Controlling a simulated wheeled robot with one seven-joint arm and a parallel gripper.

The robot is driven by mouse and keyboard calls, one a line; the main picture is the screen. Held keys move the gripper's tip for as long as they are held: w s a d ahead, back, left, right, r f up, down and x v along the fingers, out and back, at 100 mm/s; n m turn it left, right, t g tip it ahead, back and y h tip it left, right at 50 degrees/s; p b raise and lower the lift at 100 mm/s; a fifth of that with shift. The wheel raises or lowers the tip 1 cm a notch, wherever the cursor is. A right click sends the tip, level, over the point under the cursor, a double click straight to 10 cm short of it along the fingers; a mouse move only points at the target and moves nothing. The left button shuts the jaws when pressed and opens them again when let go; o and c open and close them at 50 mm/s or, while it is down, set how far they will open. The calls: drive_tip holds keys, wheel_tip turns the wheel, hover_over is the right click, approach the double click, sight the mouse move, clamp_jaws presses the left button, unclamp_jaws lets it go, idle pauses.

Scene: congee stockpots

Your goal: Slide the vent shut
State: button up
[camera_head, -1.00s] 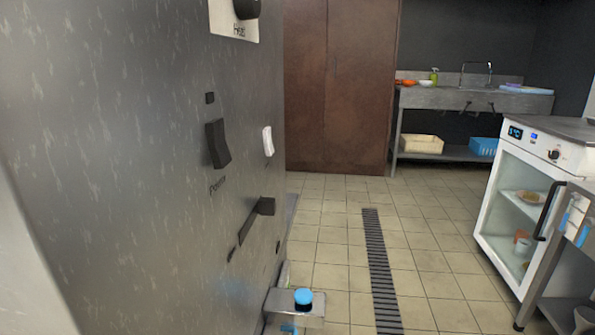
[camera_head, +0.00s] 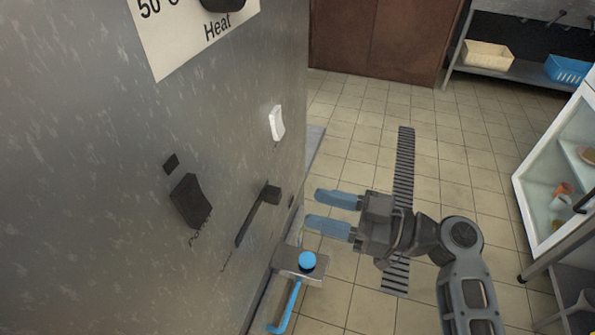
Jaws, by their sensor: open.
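The steel cabinet face (camera_head: 110,150) fills the left of the view. Low on it is a dark slider vent (camera_head: 245,229), a slanted slot with a black knob (camera_head: 270,195) at its upper right end. No vent label is readable. My gripper (camera_head: 312,208) is to the right of the knob, with its two blue fingers pointing left towards the cabinet. The fingers are open with nothing between them. They appear apart from the knob; the depth gap is hard to judge.
A black rocker switch (camera_head: 190,201) and a white switch (camera_head: 277,122) are on the cabinet, below a Heat dial plate (camera_head: 190,32). A steel ledge (camera_head: 289,260) with a blue knob (camera_head: 307,260) juts out below my gripper. Tiled floor is free beyond.

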sight(280, 196)
drive_tip(key=x, duration=0.4)
drive_tip(key=p+x, duration=0.1)
drive_tip(key=x, duration=0.3)
drive_tip(key=shift+d+r, duration=0.1)
drive_tip(key=shift+r, duration=0.1)
drive_tip(key=shift+c, duration=0.2)
clamp_jaws()
